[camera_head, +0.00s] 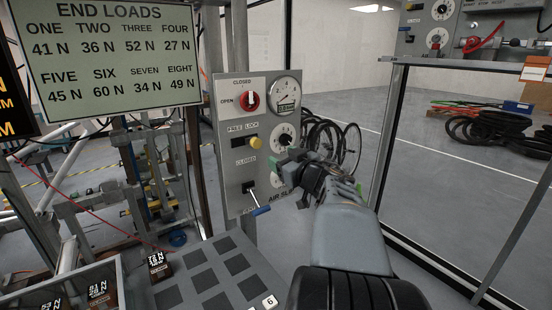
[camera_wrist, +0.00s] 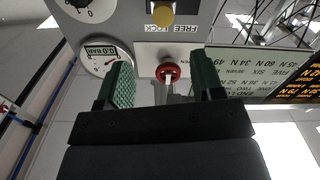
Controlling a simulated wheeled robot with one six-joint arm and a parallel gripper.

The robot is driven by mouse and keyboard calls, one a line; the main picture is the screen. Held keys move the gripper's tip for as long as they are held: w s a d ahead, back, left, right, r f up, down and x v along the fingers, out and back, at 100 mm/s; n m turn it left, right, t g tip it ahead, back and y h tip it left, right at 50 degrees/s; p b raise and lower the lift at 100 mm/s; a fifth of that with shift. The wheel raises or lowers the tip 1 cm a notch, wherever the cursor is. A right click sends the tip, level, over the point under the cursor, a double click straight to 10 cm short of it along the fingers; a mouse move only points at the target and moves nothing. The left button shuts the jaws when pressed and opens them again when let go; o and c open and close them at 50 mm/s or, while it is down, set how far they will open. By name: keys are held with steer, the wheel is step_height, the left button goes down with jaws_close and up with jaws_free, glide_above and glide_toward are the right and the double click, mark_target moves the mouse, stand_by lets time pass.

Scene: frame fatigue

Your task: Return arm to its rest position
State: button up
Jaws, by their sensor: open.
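My gripper (camera_head: 283,153) is in front of the grey control panel (camera_head: 228,190) in the head view, near its right edge. In the wrist view its two green-padded fingers (camera_wrist: 164,78) stand wide apart with nothing gripped. The red knob (camera_wrist: 168,72) shows in the gap between them, beyond the fingertips; the wrist picture is upside down. In the head view the red knob (camera_head: 250,100) is at the panel's upper left, clear of the gripper. My arm (camera_head: 350,240) reaches out from the lower right, with the wrist hiding part of the panel's lower right.
The panel carries a pressure gauge (camera_head: 287,92), a yellow knob (camera_head: 255,142) and a blue-tipped lever (camera_head: 260,211). A tray (camera_head: 205,282) with dark squares lies below. A glass-walled frame (camera_head: 394,140) stands at right. Tyres (camera_head: 500,128) lie farther back on open floor.

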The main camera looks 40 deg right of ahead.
steer(key=s+d+f+m+g+h, duration=0.3)
steer(key=d+f+m+g+h, duration=0.1)
steer(key=d+h, duration=0.3)
steer(key=s+a+f+m+g+h, duration=0.1)
steer(key=s+a+f+m+g, duration=0.15)
steer(key=f+g, duration=0.3)
steer(key=s+a+f+n+g+y+p, duration=0.1)
steer(key=s+a+f+y, duration=0.1)
steer(key=a, duration=0.7)
steer(key=s+a+f+n+g+y+p, duration=0.1)
steer(key=s+a+f+n+g+y, duration=0.1)
steer(key=a, duration=0.8)
steer(key=s+a+f+n+g+y+p, duration=0.1)
steer(key=a+y, duration=0.4)
steer(key=a, duration=0.5)
step_height(320, 180, down, 3)
steer(key=s+n+g, duration=0.1)
steer(key=s, duration=0.1)
steer(key=shift+s+a+p, duration=0.25)
steer(key=shift+s+p, duration=0.1)
steer(key=shift+p, duration=0.05)
steer(key=shift+r, duration=0.1)
steer(key=shift+c, duration=0.2)
stand_by(0.5)
